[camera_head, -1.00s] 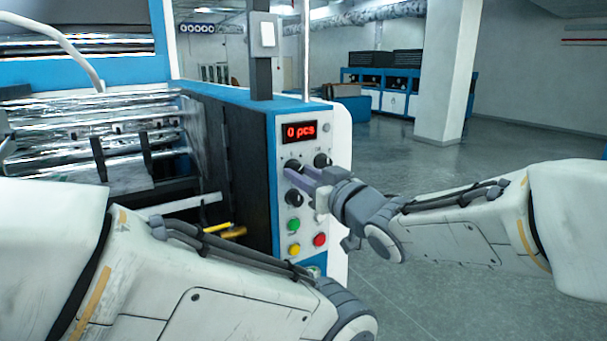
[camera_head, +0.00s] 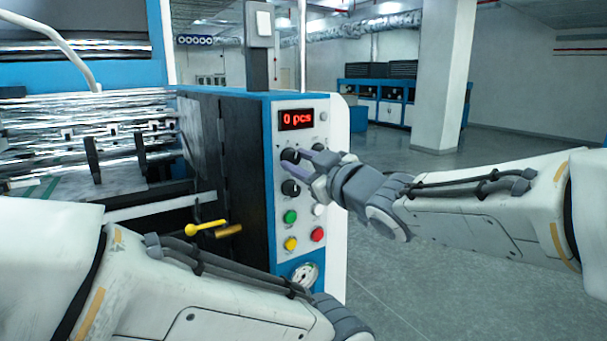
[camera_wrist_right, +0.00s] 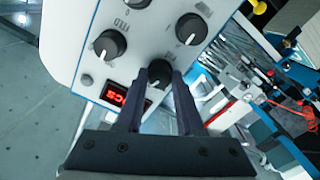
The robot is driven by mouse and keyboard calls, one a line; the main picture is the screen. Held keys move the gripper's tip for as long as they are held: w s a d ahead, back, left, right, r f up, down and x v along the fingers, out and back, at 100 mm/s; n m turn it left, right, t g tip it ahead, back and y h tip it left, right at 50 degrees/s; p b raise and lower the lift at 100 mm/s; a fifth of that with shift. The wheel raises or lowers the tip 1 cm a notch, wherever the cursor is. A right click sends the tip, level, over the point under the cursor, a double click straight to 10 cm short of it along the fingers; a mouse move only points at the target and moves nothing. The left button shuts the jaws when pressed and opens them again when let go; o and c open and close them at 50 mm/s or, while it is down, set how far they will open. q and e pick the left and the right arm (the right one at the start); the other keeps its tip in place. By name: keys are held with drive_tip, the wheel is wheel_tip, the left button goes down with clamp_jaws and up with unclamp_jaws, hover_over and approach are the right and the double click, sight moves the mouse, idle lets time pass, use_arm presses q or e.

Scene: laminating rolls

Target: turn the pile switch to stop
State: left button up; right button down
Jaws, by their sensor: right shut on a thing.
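The control panel (camera_head: 335,190) stands at the end of the machine, with a red "0 pcs" display and several black rotary knobs. My right gripper (camera_head: 293,163) is at the upper left knob (camera_head: 290,154), just under the display. The right wrist view shows its two dark fingers (camera_wrist_right: 158,88) on either side of that knob (camera_wrist_right: 158,74), shut on it. Other knobs (camera_wrist_right: 110,43) (camera_wrist_right: 191,28) sit close by.
Below the knobs are green (camera_head: 290,217), yellow (camera_head: 291,243) and red (camera_head: 317,234) buttons and a round gauge (camera_head: 305,275). A yellow-ended lever (camera_head: 205,228) sticks out left of the panel. Open floor (camera_head: 450,265) lies to the right.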

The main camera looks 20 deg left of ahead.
drive_tip(key=shift+n+b, duration=0.9)
drive_tip(key=shift+n, duration=0.6)
drive_tip(key=c, duration=0.5)
unclamp_jaws()
drive_tip(key=shift+c, duration=0.2)
drive_tip(key=shift+s+d, duration=0.1)
drive_tip(key=v, duration=1)
drive_tip(key=shift+b, duration=0.45)
drive_tip(key=shift+s+d, duration=0.1)
